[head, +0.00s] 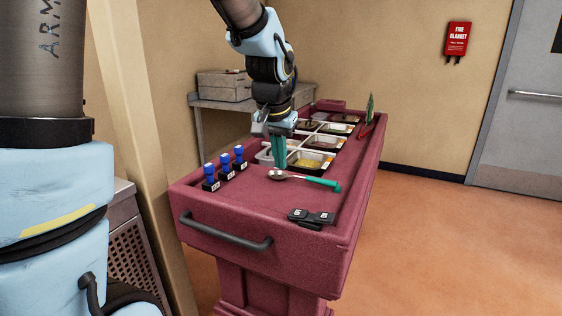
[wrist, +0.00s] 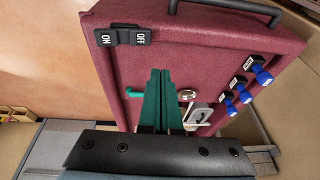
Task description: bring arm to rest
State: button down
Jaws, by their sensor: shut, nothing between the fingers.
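My gripper (head: 278,165) points down over the dark red cart, its green fingers close together and empty. In the wrist view the shut fingers (wrist: 160,72) reach out over the cart top. A spoon (head: 318,182) with a green handle lies on the cart just in front of the fingers in the head view. In the wrist view the fingers hide the middle of the spoon (wrist: 134,92). I cannot tell the exact height of the fingertips above the cart (head: 240,205).
Blue-handled stamps (head: 224,165) stand at the cart's left. A black ON/OFF piece (head: 311,218) lies near the front edge. Food pans (head: 312,161) fill the back part of the cart. A side table with a grey crate (head: 222,85) is behind. The floor at right is clear.

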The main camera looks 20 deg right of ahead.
jog(key=s+a+f+n, duration=0.2)
jog(key=a, duration=0.6)
jog(key=s+a+f+n+g+y, duration=0.1)
jog(key=s+a+f+n, duration=0.1)
jog(key=a, duration=0.7)
jog(key=s+a+f+n, duration=0.2)
jog(key=a+f+n, duration=0.1)
jog(key=a, duration=0.6)
jog(key=shift+f+y, duration=0.4)
jog(key=shift+f, duration=0.1)
jog(key=c, duration=1.6)
grip_release()
